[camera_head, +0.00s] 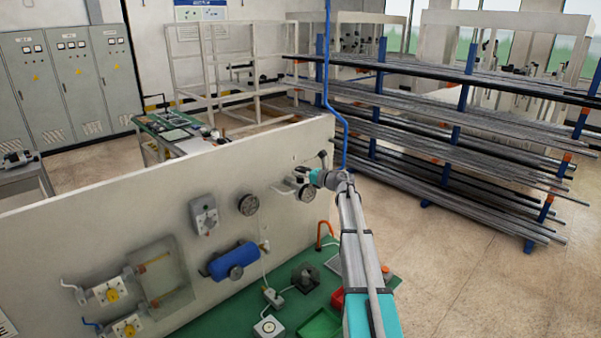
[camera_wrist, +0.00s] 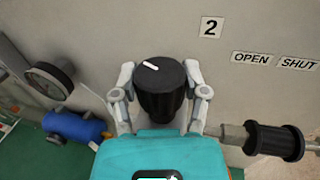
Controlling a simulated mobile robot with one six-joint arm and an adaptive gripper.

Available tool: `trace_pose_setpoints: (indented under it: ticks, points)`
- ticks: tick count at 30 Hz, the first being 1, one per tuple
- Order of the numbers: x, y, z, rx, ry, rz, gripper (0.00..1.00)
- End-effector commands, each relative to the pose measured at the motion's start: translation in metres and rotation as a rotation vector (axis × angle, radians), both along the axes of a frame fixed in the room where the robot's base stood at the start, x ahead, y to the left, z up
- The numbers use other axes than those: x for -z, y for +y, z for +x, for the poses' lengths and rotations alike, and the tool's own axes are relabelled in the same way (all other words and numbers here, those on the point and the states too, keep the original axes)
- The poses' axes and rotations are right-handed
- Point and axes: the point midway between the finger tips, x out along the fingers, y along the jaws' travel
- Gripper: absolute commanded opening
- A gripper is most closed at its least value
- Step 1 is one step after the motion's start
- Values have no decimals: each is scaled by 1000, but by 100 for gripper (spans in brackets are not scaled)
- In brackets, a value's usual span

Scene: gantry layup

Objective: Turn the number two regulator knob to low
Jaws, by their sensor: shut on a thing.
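The number two regulator knob (camera_wrist: 160,95) is a black round knob with a white mark on its top, in the middle of the wrist view. The mark lies toward the upper left of the knob's top. My gripper (camera_wrist: 162,88) has one finger on each side of the knob and is shut on it. A label with the number 2 (camera_wrist: 211,27) is on the panel at the knob's upper right. In the head view my gripper (camera_head: 304,172) is at the panel's right part, and the knob is too small to make out there.
OPEN (camera_wrist: 252,58) and SHUT (camera_wrist: 297,62) labels are above that fitting. A pipe rack (camera_head: 440,140) stands behind the panel (camera_head: 110,190).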

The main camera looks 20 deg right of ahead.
Motion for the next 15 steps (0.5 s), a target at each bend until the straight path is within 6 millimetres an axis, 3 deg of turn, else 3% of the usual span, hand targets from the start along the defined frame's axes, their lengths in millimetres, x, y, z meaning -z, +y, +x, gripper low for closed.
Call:
trace_pose_setpoints:
  ticks: [15]
  points:
    - [-1, -3, 6, -429, -2, 5, 10]
